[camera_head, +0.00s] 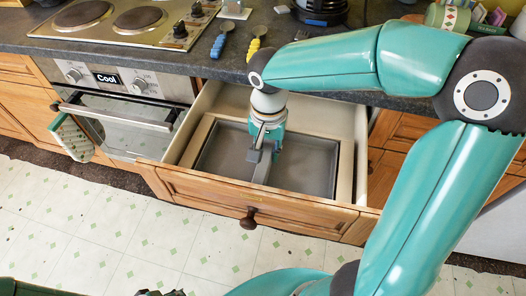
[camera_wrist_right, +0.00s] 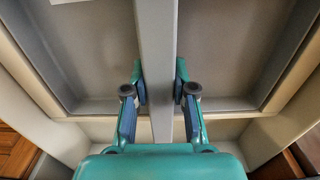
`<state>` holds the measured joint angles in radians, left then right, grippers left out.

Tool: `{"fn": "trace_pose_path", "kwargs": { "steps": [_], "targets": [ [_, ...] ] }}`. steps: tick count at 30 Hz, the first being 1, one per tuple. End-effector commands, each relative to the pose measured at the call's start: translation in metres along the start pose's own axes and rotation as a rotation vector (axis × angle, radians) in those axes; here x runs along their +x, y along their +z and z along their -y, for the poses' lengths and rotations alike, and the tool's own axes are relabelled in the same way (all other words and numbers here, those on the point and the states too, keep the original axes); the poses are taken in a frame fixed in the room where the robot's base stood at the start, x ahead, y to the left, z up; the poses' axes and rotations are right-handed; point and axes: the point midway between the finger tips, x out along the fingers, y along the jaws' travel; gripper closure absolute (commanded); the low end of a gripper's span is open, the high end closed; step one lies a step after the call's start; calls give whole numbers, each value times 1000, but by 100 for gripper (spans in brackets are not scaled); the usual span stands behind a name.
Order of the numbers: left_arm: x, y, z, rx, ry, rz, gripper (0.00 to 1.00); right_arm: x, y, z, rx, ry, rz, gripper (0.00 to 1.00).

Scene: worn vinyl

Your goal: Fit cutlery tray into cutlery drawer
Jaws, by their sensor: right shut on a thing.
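The grey cutlery tray (camera_head: 309,173) lies inside the open wooden cutlery drawer (camera_head: 200,189), framed by a pale beige border. My right gripper (camera_head: 263,168) reaches down over it. In the right wrist view the gripper's fingers (camera_wrist_right: 160,95) are on either side of the tray's central grey divider (camera_wrist_right: 156,50), shut on it. The tray's compartments look empty where visible. I cannot tell whether the tray rests fully on the drawer floor. Part of my left gripper (camera_head: 162,292) shows at the bottom edge of the head view; its jaws are cut off.
A blue-handled utensil (camera_head: 219,44) and a yellow-handled one (camera_head: 255,46) lie on the dark worktop (camera_head: 150,52) behind the drawer. An oven (camera_head: 125,110) with a cloth (camera_head: 70,137) on its handle stands left. The floor in front is clear.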

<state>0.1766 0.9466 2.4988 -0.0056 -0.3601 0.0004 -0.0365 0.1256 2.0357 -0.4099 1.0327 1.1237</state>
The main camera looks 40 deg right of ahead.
Motion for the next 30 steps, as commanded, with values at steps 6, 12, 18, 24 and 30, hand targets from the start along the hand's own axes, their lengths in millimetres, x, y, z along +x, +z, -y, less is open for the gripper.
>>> {"fn": "trace_pose_path", "kwargs": {
  "steps": [6, 12, 18, 24, 30],
  "targets": [
    [1, 0, 0, 0, 0, 0, 60, 1, 0, 0, 0, 0, 0, 53],
    [1, 0, 0, 0, 0, 0, 60, 1, 0, 0, 0, 0, 0, 50],
    [-2, 0, -1, 0, 0, 0, 60, -3, 0, 0, 0, 0, 0, 50],
    [-6, 0, -2, 0, 0, 0, 60, -27, 0, 1, 1, -4, -2, 50],
    [-14, 0, -5, 0, 0, 0, 60, -69, 0, 1, 0, -5, -3, 50]
  ]
}}
